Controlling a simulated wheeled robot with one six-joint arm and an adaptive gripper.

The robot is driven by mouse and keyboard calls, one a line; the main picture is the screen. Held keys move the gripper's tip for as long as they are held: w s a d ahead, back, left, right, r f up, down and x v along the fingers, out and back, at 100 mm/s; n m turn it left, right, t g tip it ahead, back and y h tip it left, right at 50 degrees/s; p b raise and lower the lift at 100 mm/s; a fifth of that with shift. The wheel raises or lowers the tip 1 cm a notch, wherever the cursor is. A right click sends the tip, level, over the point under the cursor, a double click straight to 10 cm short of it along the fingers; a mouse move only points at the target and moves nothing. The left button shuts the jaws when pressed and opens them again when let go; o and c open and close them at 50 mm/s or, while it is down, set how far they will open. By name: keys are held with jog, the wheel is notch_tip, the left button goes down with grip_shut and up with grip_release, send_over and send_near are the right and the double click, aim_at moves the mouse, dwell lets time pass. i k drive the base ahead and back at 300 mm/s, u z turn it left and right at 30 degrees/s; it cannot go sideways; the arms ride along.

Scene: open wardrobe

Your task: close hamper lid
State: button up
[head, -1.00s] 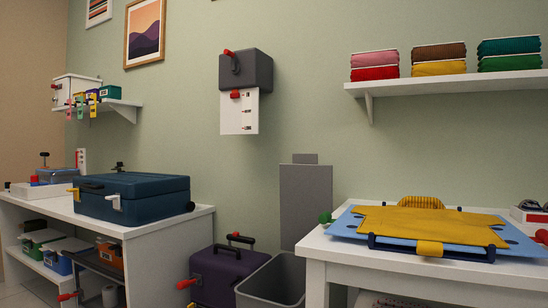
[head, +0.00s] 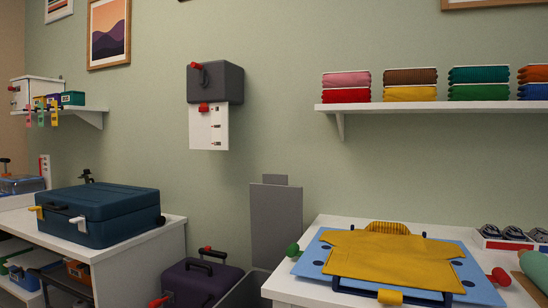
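The grey hamper (head: 244,292) stands on the floor between the two white tables, at the bottom of the head view. Only part of its upper wall shows; the rest is cut off by the frame's edge and hidden by the right table. Its flat grey lid (head: 276,225) stands upright behind it, close to the green wall, with a small tab at its top edge. The lid is open. My gripper is not in view.
The right white table (head: 318,297) holds a folding board with a yellow shirt (head: 395,262). A purple case (head: 203,283) stands left of the hamper. A blue suitcase (head: 100,212) lies on the left table. A grey wall box (head: 215,84) hangs above.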

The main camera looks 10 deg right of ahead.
aim_at(276, 207)
jog(key=u, duration=0.65)
jog(key=k, duration=1)
jog(key=u, duration=1.15)
jog(key=i, duration=1.8)
jog(key=z, duration=0.95)
jog(key=i, duration=1.95)
jog(key=z, duration=1)
